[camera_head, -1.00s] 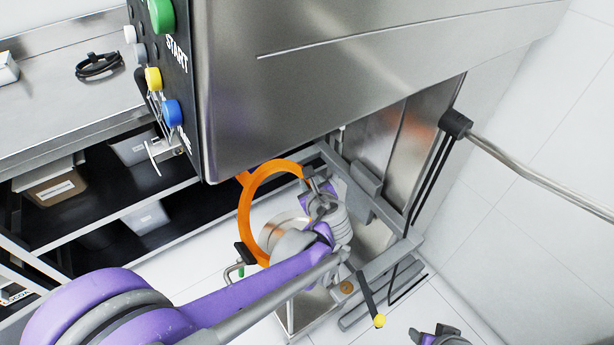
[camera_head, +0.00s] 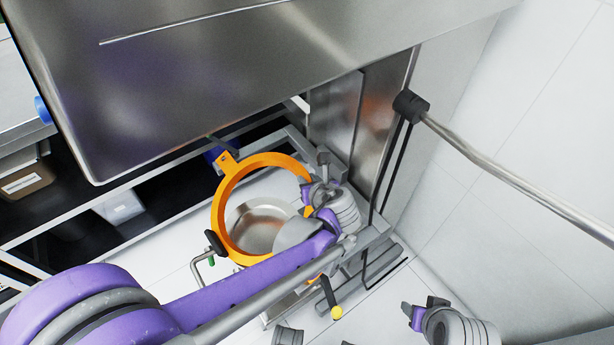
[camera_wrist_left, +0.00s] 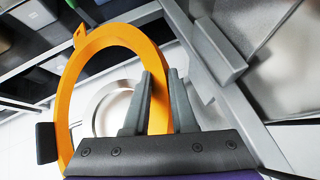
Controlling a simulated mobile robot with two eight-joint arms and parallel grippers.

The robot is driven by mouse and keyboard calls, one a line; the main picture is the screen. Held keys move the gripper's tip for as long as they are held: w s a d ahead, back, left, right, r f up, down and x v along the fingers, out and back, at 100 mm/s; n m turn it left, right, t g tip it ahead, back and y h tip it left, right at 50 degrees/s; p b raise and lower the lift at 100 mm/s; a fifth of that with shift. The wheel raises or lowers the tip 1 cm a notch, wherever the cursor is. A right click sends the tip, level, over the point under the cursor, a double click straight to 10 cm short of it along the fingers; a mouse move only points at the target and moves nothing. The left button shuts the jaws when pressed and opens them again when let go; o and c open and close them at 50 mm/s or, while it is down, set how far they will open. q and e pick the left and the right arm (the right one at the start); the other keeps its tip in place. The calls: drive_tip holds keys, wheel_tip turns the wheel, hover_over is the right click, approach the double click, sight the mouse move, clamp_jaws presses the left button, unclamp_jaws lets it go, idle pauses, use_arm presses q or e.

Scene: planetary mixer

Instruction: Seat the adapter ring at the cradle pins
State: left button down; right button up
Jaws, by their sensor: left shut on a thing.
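The adapter ring is an orange hoop (camera_head: 220,205) with a holed tab at its upper left and a black block on its left side. My left gripper (camera_head: 318,184) is shut on the ring's right side. In the left wrist view, the two grey fingers (camera_wrist_left: 160,95) stand on either side of the orange band (camera_wrist_left: 66,100). The ring hangs tilted, and a round metal bowl (camera_head: 255,230) shows through it. The grey cradle frame (camera_head: 370,240) lies behind and below my gripper. I cannot make out the pins. My right gripper (camera_head: 424,311) is at the lower right, away from the ring.
The big steel mixer housing (camera_head: 230,80) overhangs the ring from above. A steel bar with a black end (camera_head: 411,105) juts in from the right. A lever with a yellow knob (camera_head: 337,312) is below the frame. Shelves with bins (camera_head: 118,206) stand at left.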

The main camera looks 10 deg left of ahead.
use_arm(q)
drive_tip(key=shift+d, duration=0.1)
drive_tip(key=shift+w+d+r+m+g+y, duration=0.2)
drive_tip(key=shift+m+g+y, duration=0.35)
drive_tip(key=shift+m, duration=0.35)
drive_tip(key=shift+r+m+g+y, duration=0.1)
drive_tip(key=shift+m+g+y, duration=0.35)
drive_tip(key=shift+m+g, duration=0.15)
drive_tip(key=shift+f+b, duration=2)
drive_tip(key=shift+f, duration=0.85)
drive_tip(key=shift+d+m+g+y, duration=0.1)
drive_tip(key=shift+m+g+y, duration=0.2)
drive_tip(key=shift+g+y, duration=0.15)
